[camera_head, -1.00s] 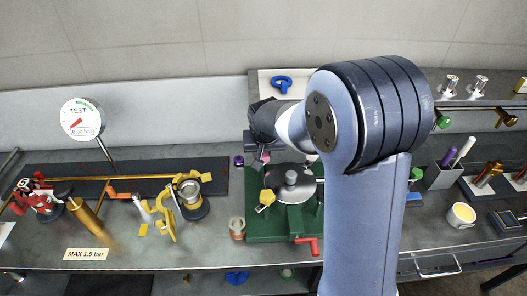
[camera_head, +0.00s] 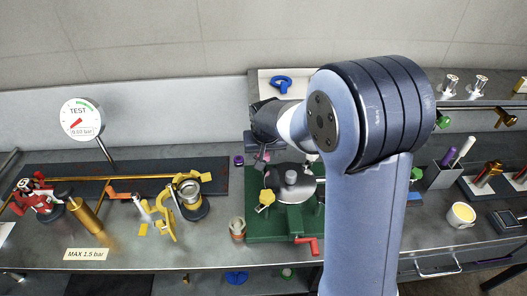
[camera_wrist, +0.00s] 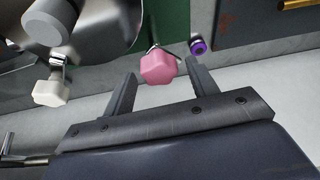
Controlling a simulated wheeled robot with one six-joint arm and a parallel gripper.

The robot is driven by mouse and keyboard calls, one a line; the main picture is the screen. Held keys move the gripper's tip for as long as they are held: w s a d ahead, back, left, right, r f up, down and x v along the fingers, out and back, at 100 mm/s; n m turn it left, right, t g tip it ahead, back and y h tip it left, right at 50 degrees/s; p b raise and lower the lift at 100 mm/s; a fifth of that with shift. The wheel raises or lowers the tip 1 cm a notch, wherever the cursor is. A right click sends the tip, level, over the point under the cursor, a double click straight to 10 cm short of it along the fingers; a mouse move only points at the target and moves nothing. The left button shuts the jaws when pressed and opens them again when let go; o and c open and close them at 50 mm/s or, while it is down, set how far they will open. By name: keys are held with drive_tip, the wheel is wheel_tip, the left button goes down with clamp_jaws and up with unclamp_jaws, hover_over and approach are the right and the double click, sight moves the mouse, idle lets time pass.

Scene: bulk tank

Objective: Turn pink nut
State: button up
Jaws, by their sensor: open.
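The pink nut (camera_wrist: 159,67) is a pink lobed knob in the wrist view, with a metal bolt end showing just above it. It lies ahead of my gripper (camera_wrist: 159,85), between the lines of the two open fingers and near their tips. The fingers do not appear to touch it. In the head view the pink nut (camera_head: 266,156) is a small patch at the back left of the green fixture (camera_head: 262,226), partly hidden by my wrist.
A white nut (camera_wrist: 52,90) hangs left of the pink one, beside a metal dome. A purple part (camera_wrist: 198,46) is close on the right. A yellow nut (camera_head: 266,197) and a red handle (camera_head: 307,244) are on the fixture's front. A gauge (camera_head: 82,119) stands left.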

drive_tip(key=b+v, duration=0.1)
drive_tip(key=v, duration=0.9)
drive_tip(key=shift+r, duration=0.4)
drive_tip(key=shift+s, duration=0.1)
drive_tip(key=p+x, duration=0.1)
drive_tip(key=x, duration=0.9)
drive_tip(key=shift+f, duration=0.45)
drive_tip(key=shift+m, duration=0.3)
drive_tip(key=shift+r, duration=0.1)
